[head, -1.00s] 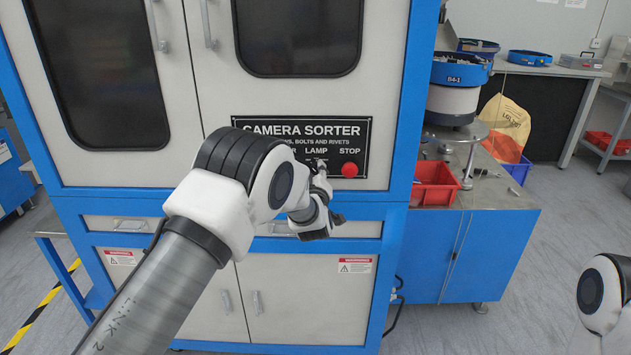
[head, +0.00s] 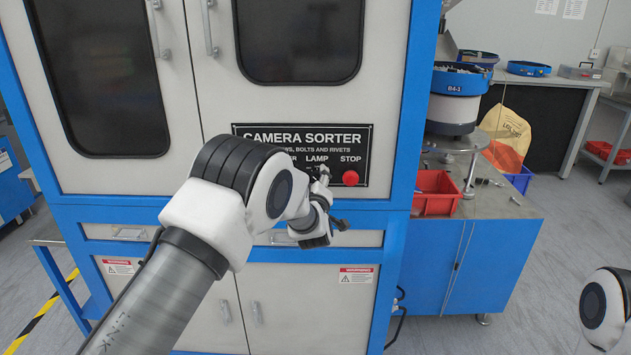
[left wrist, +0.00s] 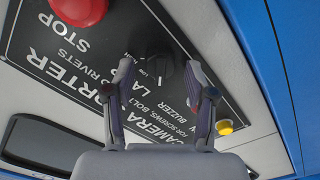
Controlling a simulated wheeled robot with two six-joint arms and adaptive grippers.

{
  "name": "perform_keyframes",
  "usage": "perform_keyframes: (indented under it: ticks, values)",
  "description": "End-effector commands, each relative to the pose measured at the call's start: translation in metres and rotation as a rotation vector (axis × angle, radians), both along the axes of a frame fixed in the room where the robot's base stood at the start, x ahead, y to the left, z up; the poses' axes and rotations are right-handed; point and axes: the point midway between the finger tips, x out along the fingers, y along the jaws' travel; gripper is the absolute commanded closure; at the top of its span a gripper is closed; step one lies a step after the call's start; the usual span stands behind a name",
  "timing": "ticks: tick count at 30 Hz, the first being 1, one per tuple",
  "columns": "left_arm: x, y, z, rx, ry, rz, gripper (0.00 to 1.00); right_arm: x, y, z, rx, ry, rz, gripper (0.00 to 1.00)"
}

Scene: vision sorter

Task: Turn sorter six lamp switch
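The camera sorter's black control panel (head: 245,131) faces me in the head view. Its lamp switch is hidden there behind my left gripper (head: 322,176), just below the word LAMP. In the left wrist view the panel is upside down, and the dark lamp knob (left wrist: 158,67) shows beside small low and high marks. My left gripper (left wrist: 160,76) has its two fingers apart, with the knob between or just beyond their tips. I cannot tell whether they touch it. My right gripper is out of view.
The red stop button (head: 350,178) is right of the lamp switch; it also shows in the left wrist view (left wrist: 80,8). A yellow button (left wrist: 225,127) lies on the other side. A red bin (head: 436,193) stands on the bench at right.

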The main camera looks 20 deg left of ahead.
Motion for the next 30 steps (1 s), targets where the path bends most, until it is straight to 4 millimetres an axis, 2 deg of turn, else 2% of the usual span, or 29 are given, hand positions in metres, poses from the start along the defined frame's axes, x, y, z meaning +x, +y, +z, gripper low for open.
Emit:
perform_keyframes:
  ticks: [5,8,11,18,21,25,30]
  values:
    - [-0.002,-0.001,0.0,0.001,0.001,-0.001,0.45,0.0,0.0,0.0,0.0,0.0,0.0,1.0]
    - [-0.011,-0.004,-0.001,0.0,0.002,-0.001,0.45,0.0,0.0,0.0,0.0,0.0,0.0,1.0]
    - [-0.031,-0.01,0.0,0.002,0.004,-0.001,0.45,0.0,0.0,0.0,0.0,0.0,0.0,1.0]
    - [-0.09,-0.026,0.0,0.005,0.002,-0.002,0.45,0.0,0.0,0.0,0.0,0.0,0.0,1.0]
    - [-0.106,-0.031,0.0,0.003,0.001,-0.001,0.45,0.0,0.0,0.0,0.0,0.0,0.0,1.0]
    - [-0.115,-0.033,-0.001,0.001,0.002,0.0,0.45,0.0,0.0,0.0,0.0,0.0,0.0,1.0]
    - [-0.116,-0.033,-0.001,0.0,0.0,0.0,0.45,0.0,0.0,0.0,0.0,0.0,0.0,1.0]
